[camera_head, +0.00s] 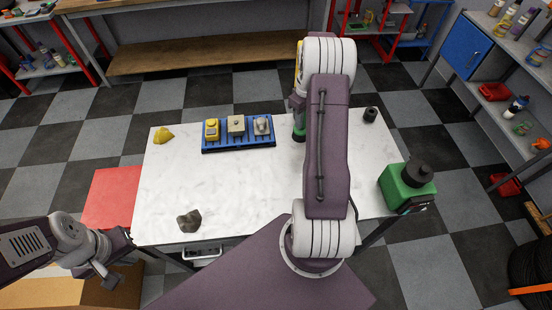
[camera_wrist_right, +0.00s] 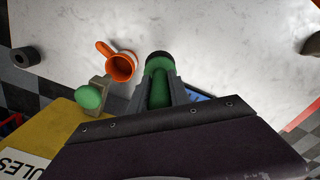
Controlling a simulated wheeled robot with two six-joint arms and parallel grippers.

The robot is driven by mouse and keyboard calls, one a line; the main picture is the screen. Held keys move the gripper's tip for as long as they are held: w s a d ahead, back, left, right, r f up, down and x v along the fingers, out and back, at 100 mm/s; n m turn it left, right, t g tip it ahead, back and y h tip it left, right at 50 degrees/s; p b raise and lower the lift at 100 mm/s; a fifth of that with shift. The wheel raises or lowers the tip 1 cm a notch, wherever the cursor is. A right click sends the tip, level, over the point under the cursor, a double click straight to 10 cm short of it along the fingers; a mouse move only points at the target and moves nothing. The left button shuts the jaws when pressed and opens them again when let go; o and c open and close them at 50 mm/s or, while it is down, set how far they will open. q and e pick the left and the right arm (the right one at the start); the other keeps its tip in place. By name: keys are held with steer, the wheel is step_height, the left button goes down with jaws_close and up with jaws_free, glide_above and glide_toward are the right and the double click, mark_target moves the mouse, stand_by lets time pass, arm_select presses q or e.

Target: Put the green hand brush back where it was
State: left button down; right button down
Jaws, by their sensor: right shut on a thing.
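The green hand brush (camera_wrist_right: 158,88) is between the fingers of my right gripper (camera_wrist_right: 160,98), which is shut on it. Its dark end (camera_wrist_right: 158,57) points up in the right wrist view, over the white table. In the head view only a bit of green (camera_head: 298,136) shows beside my right arm, which hides most of the gripper. I cannot tell if the brush touches the table. My left gripper (camera_head: 107,281) is at the lower left, off the table's front left corner, and seems empty. Its jaw opening is unclear.
A blue tray (camera_head: 238,148) holds three small items. An orange mug (camera_wrist_right: 121,67) and a green-topped knob (camera_wrist_right: 90,97) are near the brush. A yellow block (camera_head: 162,135), dark lump (camera_head: 189,220), black cylinder (camera_head: 370,115) and green machine (camera_head: 405,188) stand around. The table's middle is clear.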

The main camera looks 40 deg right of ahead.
steer(key=shift+s+d+f+m, duration=0.2)
steer(key=shift+s+d, duration=0.25)
steer(key=shift+d, duration=0.15)
steer(key=shift+s+d+f+m, duration=0.1)
steer(key=shift+s+d+m, duration=0.1)
steer(key=shift+s+d, duration=0.3)
steer(key=w+a+f+p, duration=0.1)
steer(key=w+a+f, duration=0.1)
steer(key=a+f, duration=0.1)
steer(key=w+a+f+p, duration=0.1)
steer(key=a+f+p, duration=0.1)
steer(key=a+f, duration=0.1)
steer(key=w+a+f+p, duration=0.1)
steer(key=w+a+f, duration=0.1)
steer(key=f, duration=0.3)
steer(key=shift+w+a+f, duration=0.1)
steer(key=shift+w+a, duration=0.25)
steer(key=shift+a, duration=0.45)
steer(key=c, duration=1.2)
jaws_free()
steer(key=shift+p, duration=0.3)
